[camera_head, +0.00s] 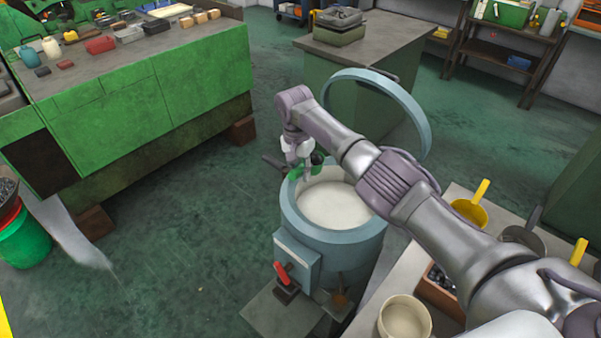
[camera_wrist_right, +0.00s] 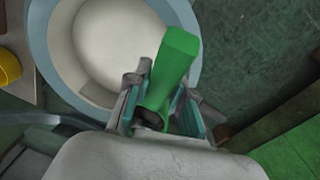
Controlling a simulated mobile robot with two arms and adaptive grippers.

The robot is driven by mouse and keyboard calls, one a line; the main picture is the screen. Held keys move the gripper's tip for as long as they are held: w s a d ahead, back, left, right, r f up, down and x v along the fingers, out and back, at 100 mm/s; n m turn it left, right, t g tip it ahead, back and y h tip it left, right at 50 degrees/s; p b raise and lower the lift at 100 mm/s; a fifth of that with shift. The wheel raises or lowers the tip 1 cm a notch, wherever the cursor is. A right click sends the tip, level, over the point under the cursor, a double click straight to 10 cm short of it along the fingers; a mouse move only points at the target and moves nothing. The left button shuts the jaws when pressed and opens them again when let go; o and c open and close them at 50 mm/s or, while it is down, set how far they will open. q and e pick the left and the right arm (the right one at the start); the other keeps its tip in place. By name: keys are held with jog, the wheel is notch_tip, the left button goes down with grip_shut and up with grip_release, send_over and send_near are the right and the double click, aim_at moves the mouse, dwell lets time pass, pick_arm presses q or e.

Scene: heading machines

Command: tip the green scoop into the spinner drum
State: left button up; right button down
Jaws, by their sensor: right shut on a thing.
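The spinner drum (camera_head: 373,245) is a blue-grey round tub with a pale inside, and its ring-shaped lid (camera_head: 424,130) stands raised behind it. My right gripper (camera_head: 304,166) is at the drum's far left rim, shut on the green scoop (camera_head: 295,173). Only small green parts of the scoop show in the head view. In the right wrist view a green piece of the scoop (camera_wrist_right: 177,58) sticks out between the fingers, above the drum's rim (camera_wrist_right: 45,50). The scoop's bowl and any load in it cannot be made out. My left gripper is out of view.
A bench at the right holds a yellow-handled scoop (camera_head: 469,211), a dark-handled scoop (camera_head: 524,236), a crate of dark pieces (camera_head: 430,294) and a cream pot (camera_head: 404,320). A green machine (camera_head: 130,110) stands at the left.

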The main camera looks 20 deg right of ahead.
jog(key=s+d+f+t+y+b, duration=0.1)
jog(key=t+y+b, duration=0.4)
jog(key=b, duration=0.5)
jog(key=s+d+f+t+y+b, duration=0.1)
jog(key=t+y+b, duration=0.4)
jog(key=b, duration=0.6)
notch_tip(320, 180, down, 3)
jog(key=shift+s+d+r+t, duration=0.1)
jog(key=shift+s+d+t, duration=0.3)
jog(key=shift+t, duration=0.7)
jog(key=shift+s+a, duration=0.1)
jog(key=shift+a, duration=0.05)
